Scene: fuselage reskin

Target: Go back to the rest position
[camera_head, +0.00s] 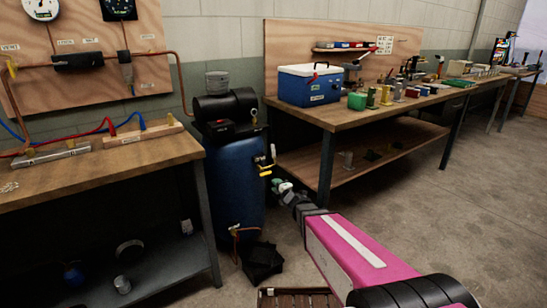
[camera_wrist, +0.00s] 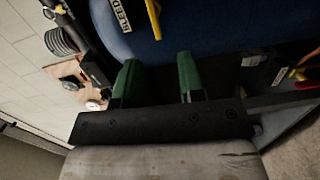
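My gripper (camera_head: 281,186) is at the end of my pink arm, in front of the right side of the blue tank (camera_head: 235,185) in the head view. In the wrist view my gripper (camera_wrist: 160,72) shows two green fingers spread apart with nothing between them. The tank's blue wall (camera_wrist: 200,30) lies beyond the fingertips, with a label reading BLEED (camera_wrist: 121,12) and a yellow handle (camera_wrist: 153,18). I cannot tell the exact gap between fingertips and tank. Yellow valve parts (camera_head: 266,168) on the tank show just left of my gripper in the head view.
A workbench (camera_head: 330,115) with a blue cooler (camera_head: 310,85) and several small items stands right of the tank. Another bench (camera_head: 150,152) with pipes and gauges stands left. Floor (camera_head: 470,190) at right is clear.

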